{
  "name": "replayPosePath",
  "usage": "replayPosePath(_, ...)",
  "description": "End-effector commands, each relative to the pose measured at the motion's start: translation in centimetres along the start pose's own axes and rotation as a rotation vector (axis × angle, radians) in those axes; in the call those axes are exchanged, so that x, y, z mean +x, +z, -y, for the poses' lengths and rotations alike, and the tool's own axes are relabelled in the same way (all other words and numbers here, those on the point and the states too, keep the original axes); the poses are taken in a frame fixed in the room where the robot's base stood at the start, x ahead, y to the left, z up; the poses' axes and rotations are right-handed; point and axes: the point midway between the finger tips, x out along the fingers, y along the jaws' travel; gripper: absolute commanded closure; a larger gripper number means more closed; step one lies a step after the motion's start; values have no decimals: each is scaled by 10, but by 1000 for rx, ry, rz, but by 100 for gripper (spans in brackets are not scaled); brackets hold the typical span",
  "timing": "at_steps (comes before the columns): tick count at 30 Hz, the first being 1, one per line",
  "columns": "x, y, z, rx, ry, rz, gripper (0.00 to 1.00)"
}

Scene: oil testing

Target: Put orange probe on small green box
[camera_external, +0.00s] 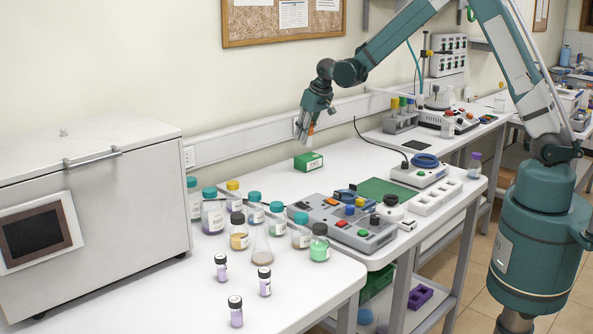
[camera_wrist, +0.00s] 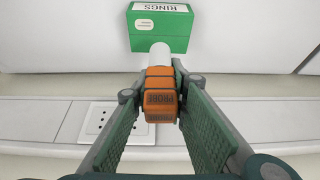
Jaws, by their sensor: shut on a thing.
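The orange probe (camera_wrist: 160,92) has an orange ribbed body and a white tip that points toward the green box in the wrist view. My gripper (camera_wrist: 160,110) is shut on its orange body, one finger on each side. In the external view my gripper (camera_external: 304,130) is raised above the table near the wall, with a bit of orange showing between the fingers. The small green box (camera_external: 308,162) lies on the white table below my gripper. In the wrist view the green box (camera_wrist: 160,28) shows a white "RINGS" label, and the probe's tip overlaps its lower edge in the picture.
Several bottles and flasks (camera_external: 255,215) stand to the left and front of the box. A grey tray of parts (camera_external: 345,222) and a green mat (camera_external: 385,190) lie to its right. A wall trunking with a socket (camera_wrist: 100,122) runs behind. Bare table surrounds the box.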

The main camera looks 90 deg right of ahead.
Motion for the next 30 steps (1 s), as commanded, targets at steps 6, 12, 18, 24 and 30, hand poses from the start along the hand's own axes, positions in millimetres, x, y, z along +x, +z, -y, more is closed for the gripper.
replayPosePath(6, 0, 0, 0, 0, 0, 0, 97)
replayPosePath(12, 10, 4, 0, 0, 0, 0, 97)
replayPosePath(18, 28, 12, 0, 0, 0, 0, 97)
replayPosePath(24, 34, 15, -1, 0, 0, 0, 97)
replayPosePath(30, 34, 15, 0, 0, 0, 0, 97)
